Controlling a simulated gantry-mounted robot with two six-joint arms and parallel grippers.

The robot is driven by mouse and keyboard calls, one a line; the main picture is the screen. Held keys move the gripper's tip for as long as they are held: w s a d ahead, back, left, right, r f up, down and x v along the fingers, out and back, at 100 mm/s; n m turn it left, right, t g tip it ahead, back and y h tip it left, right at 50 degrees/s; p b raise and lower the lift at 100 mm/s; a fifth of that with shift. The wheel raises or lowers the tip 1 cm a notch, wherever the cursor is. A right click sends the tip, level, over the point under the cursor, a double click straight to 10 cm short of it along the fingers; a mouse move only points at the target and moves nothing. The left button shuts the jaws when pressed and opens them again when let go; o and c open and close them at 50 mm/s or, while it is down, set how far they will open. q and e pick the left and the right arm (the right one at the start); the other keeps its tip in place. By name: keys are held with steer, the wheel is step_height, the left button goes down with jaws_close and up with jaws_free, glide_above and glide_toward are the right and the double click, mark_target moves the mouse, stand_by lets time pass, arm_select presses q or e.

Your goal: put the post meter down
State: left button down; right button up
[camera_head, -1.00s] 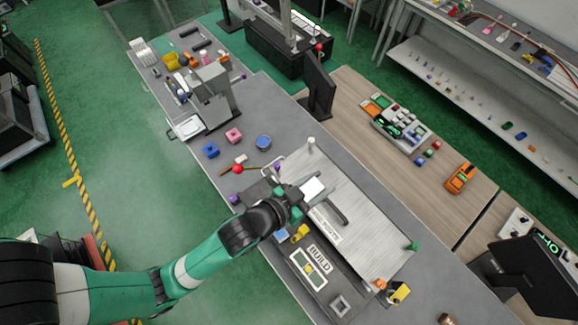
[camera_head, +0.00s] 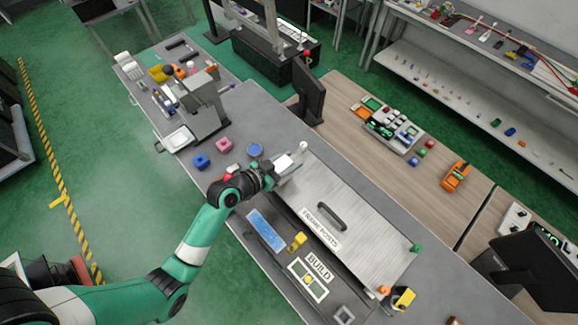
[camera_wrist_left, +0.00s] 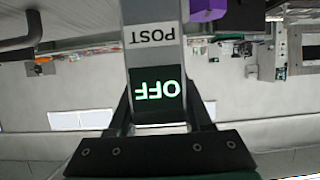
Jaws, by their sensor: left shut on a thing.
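The post meter (camera_wrist_left: 155,60) is a grey block with a "POST" label and a dark "OFF" display, seen in the left wrist view. My left gripper (camera_wrist_left: 160,118) is shut on it, one finger at each side. In the head view, the left gripper (camera_head: 272,174) is above the grey bench, at the upper left end of a ribbed metal cover. A pale piece (camera_head: 284,162) shows at its jaws. What lies directly under the meter is hidden. My right gripper is not in view.
The cover marked "FRAME POSTS" (camera_head: 322,229) has a dark handle (camera_head: 332,216). A blue panel (camera_head: 266,230), yellow piece (camera_head: 297,241) and "BUILD" panel (camera_head: 318,268) lie along the near edge. Blue (camera_head: 201,160) and pink (camera_head: 224,145) blocks sit beyond the gripper.

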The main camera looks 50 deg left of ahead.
arm_select(q)
step_height(320, 180, down, 3)
steer(key=shift+r, duration=0.15)
steer(key=shift+f, duration=0.2)
steer(key=shift+c, duration=1.6)
jaws_free()
steer(key=shift+d, duration=0.1)
steer(key=shift+r, duration=0.1)
